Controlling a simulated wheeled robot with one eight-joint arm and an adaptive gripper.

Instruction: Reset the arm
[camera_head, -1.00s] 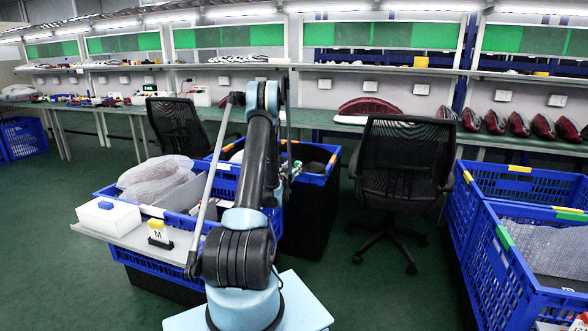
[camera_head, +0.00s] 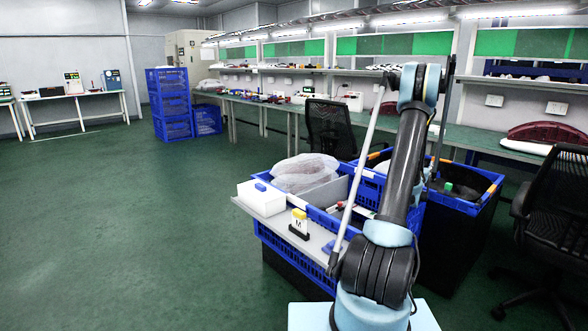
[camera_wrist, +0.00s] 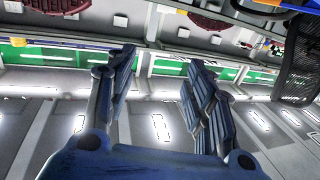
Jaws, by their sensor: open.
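My gripper shows in the wrist view (camera_wrist: 160,88), its two ridged fingers spread apart with nothing between them. Beyond the fingers the wrist view shows the ceiling lights, the green panels and the workbench, upside down. In the head view my arm stands folded up in front of the blue crates, and my gripper cannot be made out there. A dark red tail lamp (camera_head: 546,133) lies on the long bench (camera_head: 480,142) at the right.
A blue crate (camera_head: 290,243) with bagged items, a white box (camera_head: 262,199) and a small block marked M (camera_head: 299,222) stand close to my arm. Office chairs (camera_head: 329,130) (camera_head: 556,210) are near the bench. Blue stacked crates (camera_head: 168,104) stand at the back. The left floor is clear.

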